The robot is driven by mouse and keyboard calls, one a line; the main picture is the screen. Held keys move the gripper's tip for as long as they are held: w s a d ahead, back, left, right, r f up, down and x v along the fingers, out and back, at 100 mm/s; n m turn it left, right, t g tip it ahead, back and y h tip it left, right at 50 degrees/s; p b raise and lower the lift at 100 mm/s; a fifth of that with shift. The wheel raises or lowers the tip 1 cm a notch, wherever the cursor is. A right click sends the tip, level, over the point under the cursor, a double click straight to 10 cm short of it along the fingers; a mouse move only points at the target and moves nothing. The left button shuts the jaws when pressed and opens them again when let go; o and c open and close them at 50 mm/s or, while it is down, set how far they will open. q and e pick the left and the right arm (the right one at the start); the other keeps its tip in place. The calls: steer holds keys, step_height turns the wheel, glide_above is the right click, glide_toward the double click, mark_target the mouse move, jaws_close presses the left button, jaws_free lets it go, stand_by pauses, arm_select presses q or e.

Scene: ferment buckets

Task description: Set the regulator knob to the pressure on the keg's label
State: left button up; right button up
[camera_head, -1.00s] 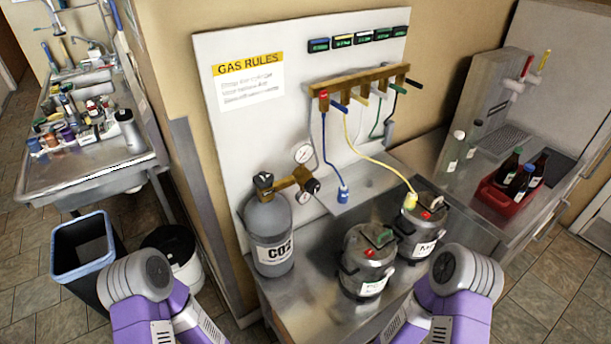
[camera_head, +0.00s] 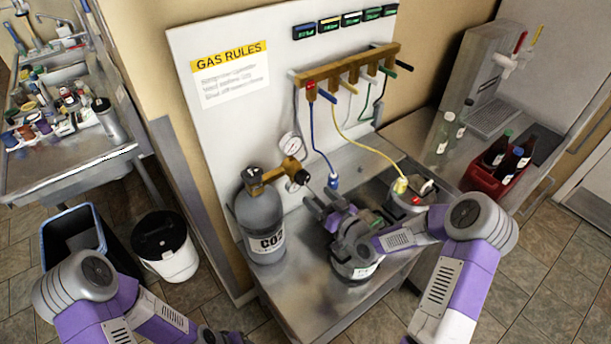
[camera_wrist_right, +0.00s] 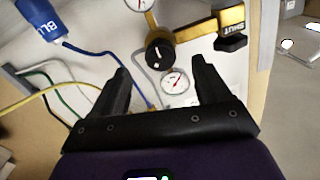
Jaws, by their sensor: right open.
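The black regulator knob (camera_head: 300,178) sits on the brass regulator (camera_head: 275,174) atop the grey CO2 cylinder (camera_head: 262,222). In the right wrist view the knob (camera_wrist_right: 159,50) shows a pale pointer mark, beyond my fingertips, and a small gauge (camera_wrist_right: 176,82) appears between the fingers. My right gripper (camera_head: 320,206) is open and empty, close to the knob but apart from it. The front keg (camera_head: 352,268) is mostly hidden by my right arm. The back keg (camera_head: 405,210) is partly covered too. I cannot read a pressure on either label. My left gripper is barely visible at the bottom edge.
A large gauge (camera_head: 290,146) is above the regulator. A blue connector (camera_head: 333,181) hangs near my right gripper; the yellow one (camera_head: 400,186) is at the back keg. A GAS RULES sign (camera_head: 229,73) is on the panel. A red bottle crate (camera_head: 484,178) stands at right.

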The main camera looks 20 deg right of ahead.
mark_target(305, 180)
steer(key=x, duration=0.5)
steer(key=r+x, duration=0.1)
steer(key=x, duration=0.1)
steer(key=shift+w+d+r+p, duration=0.1)
steer(key=shift+w+d+p, duration=0.05)
steer(key=shift+w+p, duration=0.2)
steer(key=c, duration=1)
steer(key=shift+c, duration=0.2)
